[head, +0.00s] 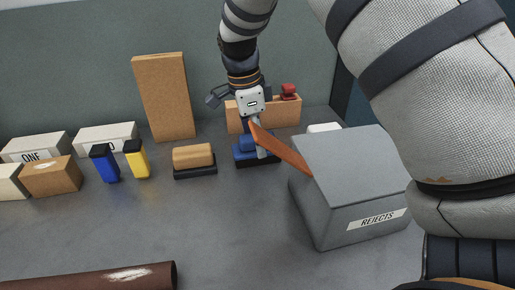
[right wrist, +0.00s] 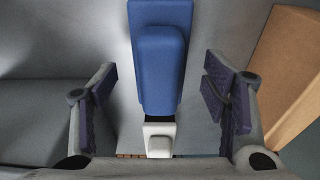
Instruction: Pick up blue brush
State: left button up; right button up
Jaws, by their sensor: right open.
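The blue brush (head: 247,143) stands on the grey surface at the back, beside the wooden-topped brush, partly hidden by my right gripper (head: 254,128). My right gripper reaches down over it from above. In the right wrist view the brush's blue body (right wrist: 161,68) lies lengthwise between the two spread fingers of my right gripper (right wrist: 160,88), with a gap on each side. The gripper is open and holds nothing. My left gripper is in neither view.
A grey REJECTS box (head: 345,205) stands close on the right, with an orange-brown panel (head: 282,150) leaning from it towards my gripper. The front middle is clear.

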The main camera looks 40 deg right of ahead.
jog(key=f, duration=0.3)
jog(key=shift+s+d+f, duration=0.25)
jog(key=shift+d+f, duration=0.05)
jog(key=shift+d, duration=0.05)
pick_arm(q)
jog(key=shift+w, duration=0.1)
pick_arm(e)
jog(key=c, duration=1.4)
notch_tip(320, 180, up, 3)
jog(key=shift+w+f, duration=0.1)
jog(key=shift+w, duration=0.05)
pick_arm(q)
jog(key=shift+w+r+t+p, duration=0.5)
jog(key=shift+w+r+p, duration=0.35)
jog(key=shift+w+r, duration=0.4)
pick_arm(e)
jog(key=s+a+r, duration=0.1)
jog(key=a+r, duration=0.2)
jog(key=a, duration=0.1)
jog(key=s+a+r, duration=0.2)
jog(key=a+r, duration=0.2)
jog(key=s+a+r, duration=0.2)
jog(key=a+r, duration=0.1)
jog(key=a, duration=0.2)
jog(key=shift+a+r, duration=0.1)
jog(key=shift+r, duration=0.05)
